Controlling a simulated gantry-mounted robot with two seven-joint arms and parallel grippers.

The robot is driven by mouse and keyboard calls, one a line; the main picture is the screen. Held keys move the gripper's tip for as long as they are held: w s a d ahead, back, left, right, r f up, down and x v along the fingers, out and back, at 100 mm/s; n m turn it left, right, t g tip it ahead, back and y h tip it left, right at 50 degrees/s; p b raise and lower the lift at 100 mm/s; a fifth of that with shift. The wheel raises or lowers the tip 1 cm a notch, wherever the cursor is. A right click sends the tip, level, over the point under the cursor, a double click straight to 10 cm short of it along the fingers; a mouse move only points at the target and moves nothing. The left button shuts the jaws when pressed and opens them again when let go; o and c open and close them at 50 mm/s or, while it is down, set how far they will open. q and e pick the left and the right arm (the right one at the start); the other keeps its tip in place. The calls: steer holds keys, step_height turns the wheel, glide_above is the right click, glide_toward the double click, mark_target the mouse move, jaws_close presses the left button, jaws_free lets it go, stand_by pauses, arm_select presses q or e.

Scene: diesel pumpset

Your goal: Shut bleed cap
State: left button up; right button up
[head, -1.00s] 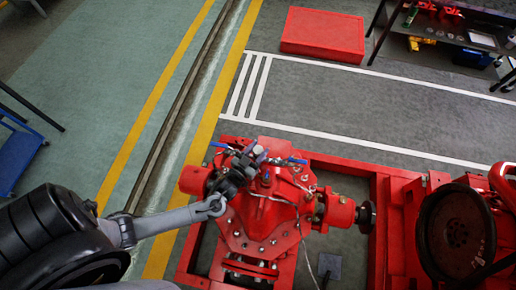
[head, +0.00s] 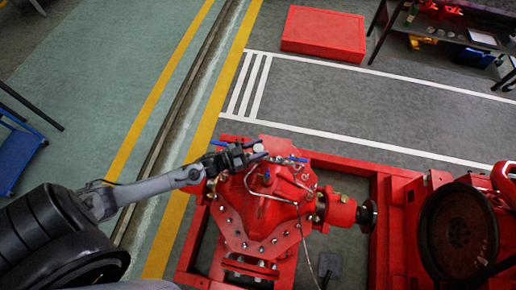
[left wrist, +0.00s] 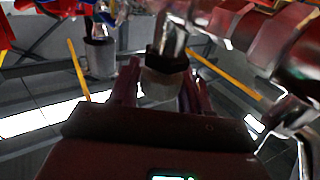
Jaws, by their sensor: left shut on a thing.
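The red pump (head: 252,212) stands in the lower middle of the head view, with thin pipes and small blue-handled valves on top. My left gripper (head: 257,154) reaches over its upper left part from the left. In the left wrist view its two fingers (left wrist: 160,92) stand on either side of a small fitting with a dark hexagonal top and a paler lower part, which I take as the bleed cap (left wrist: 166,82). The fingers are shut on it. In the head view the gripper largely hides this spot. My right gripper is in neither view.
A blue valve handle (head: 298,160) sits close to the right of the gripper. Metal pipework (left wrist: 285,110) crowds the right of the wrist view. The red base frame (head: 350,165) surrounds the pump. A red box (head: 323,32) lies on open floor behind.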

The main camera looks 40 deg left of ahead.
arm_select(q)
steer(key=shift+r, duration=0.1)
steer(key=o, duration=0.9)
steer(key=shift+o, duration=0.2)
steer(key=shift+s+a, duration=0.2)
steer(key=shift+s, duration=0.2)
steer(key=b+v, duration=0.1)
steer(key=v, duration=0.8)
steer(key=shift+s+a, duration=0.2)
steer(key=shift+s, duration=0.15)
steer(key=shift+o, duration=0.2)
